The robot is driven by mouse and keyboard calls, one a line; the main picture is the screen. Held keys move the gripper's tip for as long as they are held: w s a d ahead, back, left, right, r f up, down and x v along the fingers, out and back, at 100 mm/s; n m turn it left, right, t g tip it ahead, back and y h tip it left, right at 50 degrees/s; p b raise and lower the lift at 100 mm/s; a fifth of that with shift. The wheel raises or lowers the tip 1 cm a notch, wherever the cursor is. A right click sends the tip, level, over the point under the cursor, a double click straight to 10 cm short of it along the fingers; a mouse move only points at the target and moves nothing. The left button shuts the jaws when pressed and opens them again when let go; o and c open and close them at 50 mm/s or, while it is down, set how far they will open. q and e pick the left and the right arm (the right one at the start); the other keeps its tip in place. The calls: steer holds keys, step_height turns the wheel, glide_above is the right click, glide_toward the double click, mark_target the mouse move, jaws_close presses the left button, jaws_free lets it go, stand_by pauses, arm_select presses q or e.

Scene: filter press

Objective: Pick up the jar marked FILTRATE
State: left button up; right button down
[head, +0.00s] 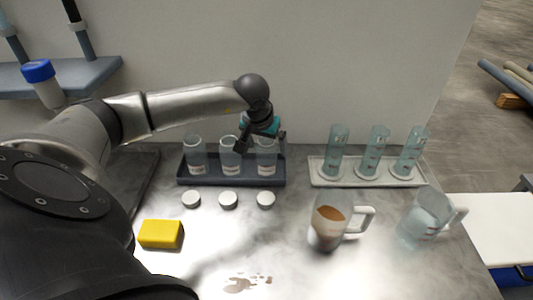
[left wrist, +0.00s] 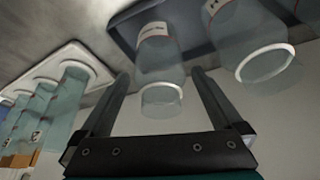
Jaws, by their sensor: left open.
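Three clear open jars with white labels stand in a dark tray (head: 231,182): a left jar (head: 196,158), a middle jar (head: 229,160) and a right jar (head: 267,160). The labels are too small to read, so I cannot tell which is marked FILTRATE. My left gripper (head: 262,144) is open at the right jar, partly hiding its top. In the left wrist view its two fingers (left wrist: 160,76) point at this right jar (left wrist: 158,62), which shows between them, with no clear contact. The middle jar (left wrist: 252,42) shows beside it. My right gripper is not in view.
Three white lids (head: 228,200) lie before the tray. A white rack (head: 368,180) with graduated cylinders (head: 375,152) stands right. A jug of brown liquid (head: 328,222), a clear jug (head: 420,222), a yellow block (head: 161,235) and a brown spill (head: 246,284) are nearer. The wall is close behind.

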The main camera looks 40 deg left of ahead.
arm_select(q)
steer(key=shift+c, duration=0.2)
steer(key=c, duration=1.3)
steer(key=shift+r, duration=0.1)
steer(key=shift+c, duration=0.2)
